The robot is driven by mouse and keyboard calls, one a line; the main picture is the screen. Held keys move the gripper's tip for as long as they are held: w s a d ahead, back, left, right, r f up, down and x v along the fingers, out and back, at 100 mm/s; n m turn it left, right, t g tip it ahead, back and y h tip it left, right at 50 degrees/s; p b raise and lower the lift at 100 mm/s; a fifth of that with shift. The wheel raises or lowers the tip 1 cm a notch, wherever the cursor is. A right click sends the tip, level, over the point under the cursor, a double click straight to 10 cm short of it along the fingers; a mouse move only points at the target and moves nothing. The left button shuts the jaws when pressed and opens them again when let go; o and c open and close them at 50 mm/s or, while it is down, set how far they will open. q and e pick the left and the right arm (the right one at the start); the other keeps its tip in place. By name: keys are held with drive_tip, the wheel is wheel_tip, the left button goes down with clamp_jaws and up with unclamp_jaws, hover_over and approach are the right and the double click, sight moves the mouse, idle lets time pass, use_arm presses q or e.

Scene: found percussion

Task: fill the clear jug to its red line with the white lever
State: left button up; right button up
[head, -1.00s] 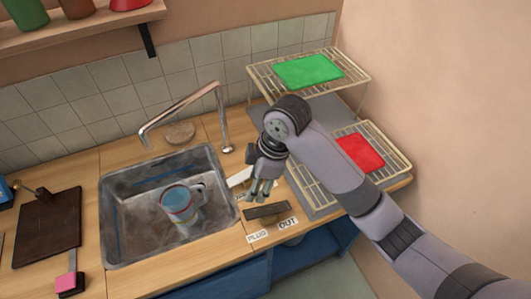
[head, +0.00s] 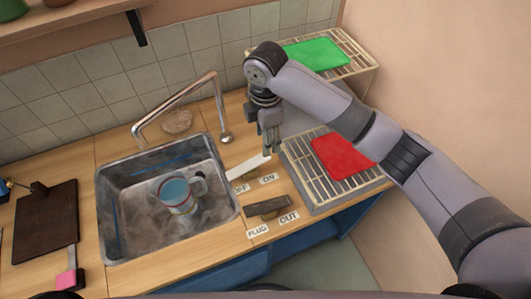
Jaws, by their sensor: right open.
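The clear jug (head: 178,197) stands upright in the sink, bluish, with a reddish line near its top and its handle to the right. I cannot make out a water level in it. The white lever (head: 246,168) lies on the counter just right of the sink, above the OFF and ON labels, its free end pointing right. My right gripper (head: 269,149) is open, fingers down, close to the lever's right end. I cannot tell whether they touch. My left gripper is not in view.
The metal tap (head: 178,108) arches behind the sink (head: 107,215), with no stream visible. A dark lever (head: 268,207) sits by the PLUG and OUT labels. A wire rack (head: 352,192) with a red cloth (head: 340,155) stands right; a dark board (head: 45,222) lies left.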

sight(248, 166)
wheel_tip(248, 166, down, 8)
drive_tip(key=shift+r+p, duration=0.1)
drive_tip(key=shift+p, duration=0.55)
drive_tip(key=shift+f, duration=0.7)
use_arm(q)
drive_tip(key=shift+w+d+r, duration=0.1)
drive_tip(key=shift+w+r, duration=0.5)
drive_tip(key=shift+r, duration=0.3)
use_arm(e)
drive_tip(key=shift+c, duration=0.3)
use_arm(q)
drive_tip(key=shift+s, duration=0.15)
use_arm(e)
clamp_jaws()
